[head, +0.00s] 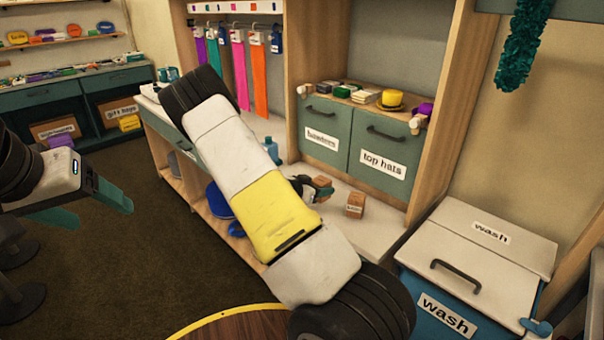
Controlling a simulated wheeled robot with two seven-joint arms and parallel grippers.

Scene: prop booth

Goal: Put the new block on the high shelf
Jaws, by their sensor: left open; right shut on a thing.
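A small brown block (355,204) with a white label, too small to read, sits on the pale counter (372,232) below the teal cabinet doors. My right gripper (318,188) is partly hidden behind my own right forearm, just left of that block. It is shut on a small brownish thing, mostly hidden, low over the counter. My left gripper (100,212) is open and empty over the dark floor at the left, far from the counter. I cannot tell which surface is the high shelf.
Colourful ties (240,72) hang behind. A wash bin (480,232) stands right. A round wooden tabletop (240,326) is at the bottom.

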